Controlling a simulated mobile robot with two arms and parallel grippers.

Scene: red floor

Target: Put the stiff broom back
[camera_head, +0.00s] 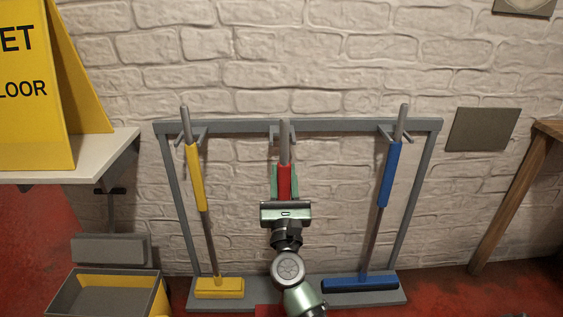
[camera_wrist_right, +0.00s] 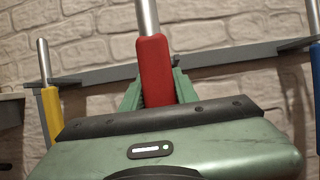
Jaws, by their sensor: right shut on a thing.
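My right gripper (camera_head: 284,182) is shut around the red grip of a broom (camera_head: 284,178) at the middle of the grey rack (camera_head: 330,126). The broom stands about upright, its grey pole crossing the rack's top bar near the middle hook; I cannot tell whether the pole sits in the hook. A red piece (camera_head: 268,310) low in the picture, partly behind my arm, looks like its head. In the right wrist view the red grip (camera_wrist_right: 155,70) is between the green fingers (camera_wrist_right: 158,90). My left gripper is not in view.
A yellow broom (camera_head: 196,180) hangs on the rack's left and a blue broom (camera_head: 389,175) on its right. A white shelf (camera_head: 100,150) with a yellow sign (camera_head: 35,110) and a grey-yellow bucket (camera_head: 110,292) are at left. A wooden leg (camera_head: 510,205) stands at right.

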